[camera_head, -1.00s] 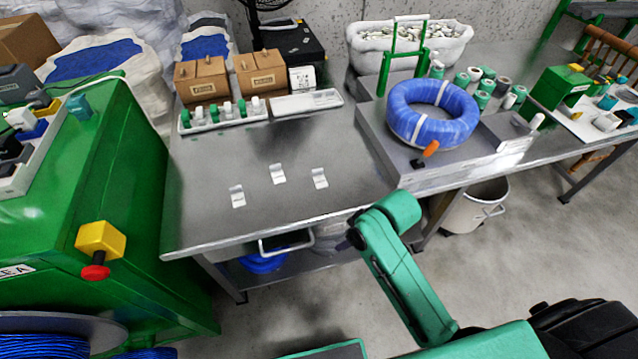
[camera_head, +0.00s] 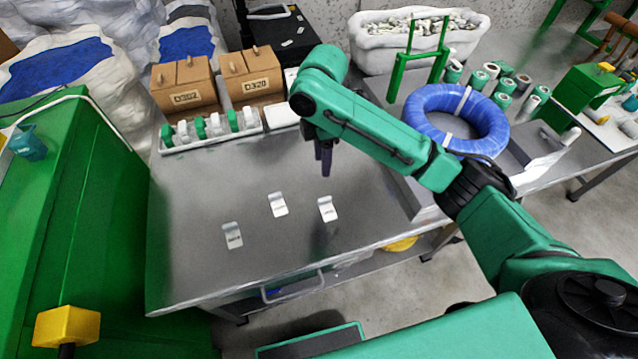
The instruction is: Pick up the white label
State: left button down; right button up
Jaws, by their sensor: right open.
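Three small white labels lie on the bare metal table (camera_head: 190,260): a left label (camera_head: 232,235), a middle label (camera_head: 278,204) and a right label (camera_head: 327,209). Each has a bent upper end and dark print too small to read. My right gripper (camera_head: 325,168) hangs from the green arm above the table, behind and above the right label in the picture, apart from it. Its dark fingers point down and look empty; the gap between them is hard to see from here. My left gripper is out of view.
Cardboard boxes (camera_head: 185,92) and a white tray of green and white spools (camera_head: 212,132) stand at the table's back. A blue cable coil (camera_head: 455,118) lies to the right, partly behind my arm. A green machine (camera_head: 80,220) stands left. The table's front left is clear.

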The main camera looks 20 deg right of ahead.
send_over(325, 199)
jog(key=f, duration=0.6)
jog(key=shift+s+a+f, duration=0.2)
jog(key=shift+s+f, duration=0.05)
jog(key=shift+s, duration=0.05)
jog(key=f, duration=0.6)
jog(key=shift+w+d+f, duration=0.2)
jog(key=shift+w+f, duration=0.05)
jog(key=shift+f, duration=0.1)
jog(key=shift+w+f, duration=0.1)
jog(key=shift+f, duration=0.05)
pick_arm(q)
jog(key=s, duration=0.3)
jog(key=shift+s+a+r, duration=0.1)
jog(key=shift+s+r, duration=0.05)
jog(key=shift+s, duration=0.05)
pick_arm(e)
grip_shut()
